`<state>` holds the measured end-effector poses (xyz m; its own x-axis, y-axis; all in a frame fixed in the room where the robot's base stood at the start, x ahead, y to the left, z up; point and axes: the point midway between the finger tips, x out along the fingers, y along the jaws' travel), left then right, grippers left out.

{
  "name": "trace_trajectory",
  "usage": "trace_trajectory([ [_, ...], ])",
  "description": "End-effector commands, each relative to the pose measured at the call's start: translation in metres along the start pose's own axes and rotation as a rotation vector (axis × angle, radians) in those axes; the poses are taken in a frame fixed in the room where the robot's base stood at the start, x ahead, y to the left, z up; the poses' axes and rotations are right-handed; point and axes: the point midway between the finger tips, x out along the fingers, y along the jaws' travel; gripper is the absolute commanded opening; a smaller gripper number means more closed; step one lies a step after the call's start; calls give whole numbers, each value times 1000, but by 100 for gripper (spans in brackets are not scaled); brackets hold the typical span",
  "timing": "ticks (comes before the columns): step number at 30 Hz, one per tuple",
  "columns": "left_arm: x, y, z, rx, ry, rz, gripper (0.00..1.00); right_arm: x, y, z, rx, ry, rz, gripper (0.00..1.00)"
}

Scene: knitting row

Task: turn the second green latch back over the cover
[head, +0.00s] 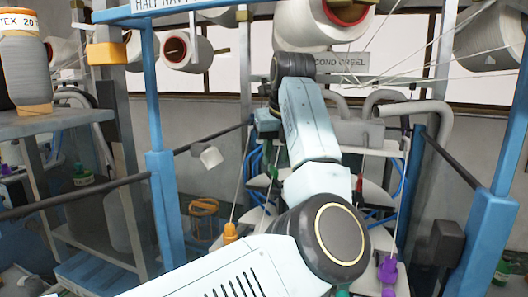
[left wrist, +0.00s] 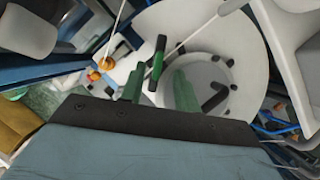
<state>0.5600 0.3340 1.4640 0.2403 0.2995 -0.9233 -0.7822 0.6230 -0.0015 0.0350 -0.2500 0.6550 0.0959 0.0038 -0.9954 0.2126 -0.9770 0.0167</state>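In the left wrist view a slim green latch (left wrist: 157,62) with dark ends lies on a pale machine part, just left of a round grey-white cover (left wrist: 208,72). The cover has a black bent handle (left wrist: 215,100). The latch does not lie across the cover. My left gripper (left wrist: 158,78) has its two greenish fingers apart, one on each side of the latch; I cannot tell whether they touch it. In the head view my left arm hides most of this spot, and a small green piece (head: 274,172) shows beside it. My right gripper is out of view.
An orange cone-shaped piece (head: 230,232) and a purple piece (head: 388,268) stand on either side of my arm. Blue posts (head: 166,190) and thin yarns frame the machine. Yarn cones (head: 188,52) hang above. In the left wrist view a yarn passes close to the latch.

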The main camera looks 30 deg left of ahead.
Motion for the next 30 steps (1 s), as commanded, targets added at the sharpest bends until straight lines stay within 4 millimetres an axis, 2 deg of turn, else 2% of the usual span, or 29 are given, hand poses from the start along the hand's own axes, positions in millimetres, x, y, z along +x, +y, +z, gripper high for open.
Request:
trace_trajectory([
  [1, 13, 0, -4, 2, 2, 2, 32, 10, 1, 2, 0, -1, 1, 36],
  [6, 27, 1, -6, 3, 2, 2, 32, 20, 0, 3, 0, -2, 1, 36],
  [17, 29, 2, -6, 2, 1, 1, 32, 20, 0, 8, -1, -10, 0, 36],
  [24, 29, 2, -6, 2, 1, 1, 0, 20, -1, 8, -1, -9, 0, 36],
  [30, 28, 2, -6, 1, 1, 2, 0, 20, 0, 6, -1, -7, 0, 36],
])
